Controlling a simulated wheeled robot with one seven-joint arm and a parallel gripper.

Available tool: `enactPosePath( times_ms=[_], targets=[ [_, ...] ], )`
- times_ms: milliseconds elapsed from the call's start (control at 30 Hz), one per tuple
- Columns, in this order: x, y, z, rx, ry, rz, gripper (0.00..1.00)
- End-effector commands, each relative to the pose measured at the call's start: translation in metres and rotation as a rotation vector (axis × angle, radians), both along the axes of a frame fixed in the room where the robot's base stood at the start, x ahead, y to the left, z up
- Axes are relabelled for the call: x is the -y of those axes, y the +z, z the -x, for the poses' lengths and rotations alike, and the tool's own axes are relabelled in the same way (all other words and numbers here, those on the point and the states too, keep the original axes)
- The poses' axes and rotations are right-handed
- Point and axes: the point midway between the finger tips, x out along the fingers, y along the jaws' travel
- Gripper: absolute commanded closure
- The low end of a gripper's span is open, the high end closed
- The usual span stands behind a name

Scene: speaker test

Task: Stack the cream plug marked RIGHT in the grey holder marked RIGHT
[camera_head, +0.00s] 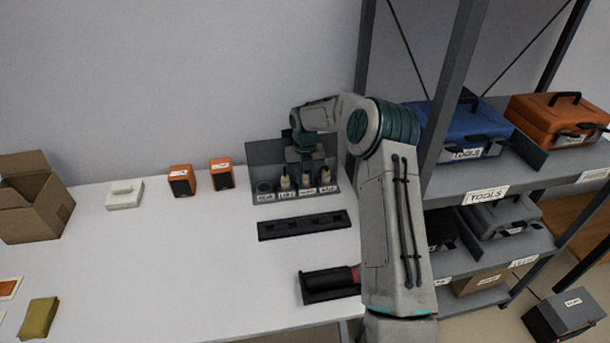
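A dark grey rack (258,156) with a tall back panel stands at the back of the table. Several small labels line its front edge, too small to read, so I cannot tell which place or plug is marked RIGHT. Cream plugs with dark parts stand in a row there: one at the left (285,182), one in the middle (307,179) and one at the right (325,177). A dark round piece (265,187) is at the left end. My gripper (303,162) points down just above the row. Its fingertips are too small to tell whether they hold anything.
A long black bar with several recesses (303,225) lies in front of the rack. A black tray with a dark and red cylinder (328,282) is nearer. Two orange speakers (182,181) (222,174) and a white box (124,195) stand left. Shelving (487,180) rises at right.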

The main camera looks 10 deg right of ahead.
Motion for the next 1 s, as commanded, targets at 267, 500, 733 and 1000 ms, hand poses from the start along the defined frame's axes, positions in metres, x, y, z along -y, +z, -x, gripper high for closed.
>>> enactPosePath(
  times_ms=[267, 500, 733, 1000],
  targets=[
    [0.007, 0.012, 0.004, -0.014, 0.001, 0.011, 0.57],
    [0.002, 0.069, 0.002, -0.007, 0.004, 0.008, 0.57],
    [0.002, 0.112, 0.002, -0.007, 0.004, 0.007, 0.57],
    [-0.001, 0.136, 0.009, -0.003, -0.051, 0.014, 0.57]
  ],
)
